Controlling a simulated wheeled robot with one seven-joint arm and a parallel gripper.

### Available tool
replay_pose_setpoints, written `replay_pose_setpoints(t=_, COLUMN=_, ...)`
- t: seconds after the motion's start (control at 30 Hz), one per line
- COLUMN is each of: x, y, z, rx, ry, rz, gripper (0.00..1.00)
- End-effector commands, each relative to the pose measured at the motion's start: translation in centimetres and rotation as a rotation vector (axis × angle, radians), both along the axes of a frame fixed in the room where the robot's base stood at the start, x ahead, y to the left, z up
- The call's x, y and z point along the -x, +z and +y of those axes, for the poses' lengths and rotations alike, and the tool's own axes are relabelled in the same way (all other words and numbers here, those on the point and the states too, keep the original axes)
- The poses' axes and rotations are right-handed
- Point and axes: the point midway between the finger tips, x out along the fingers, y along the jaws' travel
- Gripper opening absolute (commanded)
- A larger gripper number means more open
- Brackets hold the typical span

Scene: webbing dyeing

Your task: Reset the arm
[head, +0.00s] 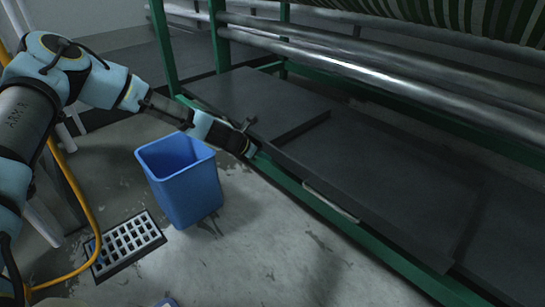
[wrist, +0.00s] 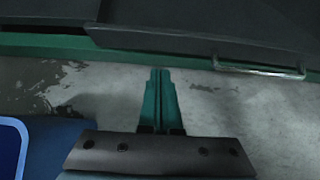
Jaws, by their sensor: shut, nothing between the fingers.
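My gripper (head: 250,150) is at the end of my arm, which reaches from the left across the head view. It hangs close to the green frame of the machine, just right of and above the blue bin. In the wrist view my gripper (wrist: 160,76) points at the wet concrete floor and the machine's lower edge. Its two teal fingers are together, with nothing between them. In the head view the fingertips are small, and I cannot tell whether they touch the frame.
A blue bin (head: 190,190) stands open on the floor beside a drain grate (head: 128,243). Dark tray panels (head: 370,165) with a metal handle (head: 331,203) lie in the green frame (head: 395,267), under steel rollers (head: 370,70). The floor in front is mostly clear.

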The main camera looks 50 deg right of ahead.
Motion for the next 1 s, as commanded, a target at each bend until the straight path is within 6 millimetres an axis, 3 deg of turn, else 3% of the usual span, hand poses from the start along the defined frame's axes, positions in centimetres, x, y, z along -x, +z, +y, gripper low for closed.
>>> replay_pose_setpoints(t=0.2, x=-0.1, y=2.1, z=2.0, rx=0.0, ry=0.0, rz=0.0, gripper=0.0)
replay_pose_setpoints(t=0.57, x=-0.2, y=2.5, z=2.5, rx=-0.002, ry=-0.004, rz=-0.004, gripper=0.0)
replay_pose_setpoints(t=0.67, x=-0.7, y=2.9, z=3.5, rx=-0.012, ry=-0.045, rz=-0.052, gripper=0.0)
replay_pose_setpoints(t=0.77, x=-2.0, y=4.0, z=6.0, rx=-0.04, ry=-0.152, rz=-0.164, gripper=0.0)
replay_pose_setpoints(t=0.87, x=-3.9, y=5.4, z=10.3, rx=-0.097, ry=-0.313, rz=-0.319, gripper=0.0)
replay_pose_setpoints(t=1.0, x=-6.5, y=7.6, z=17.8, rx=-0.205, ry=-0.552, rz=-0.519, gripper=0.0)
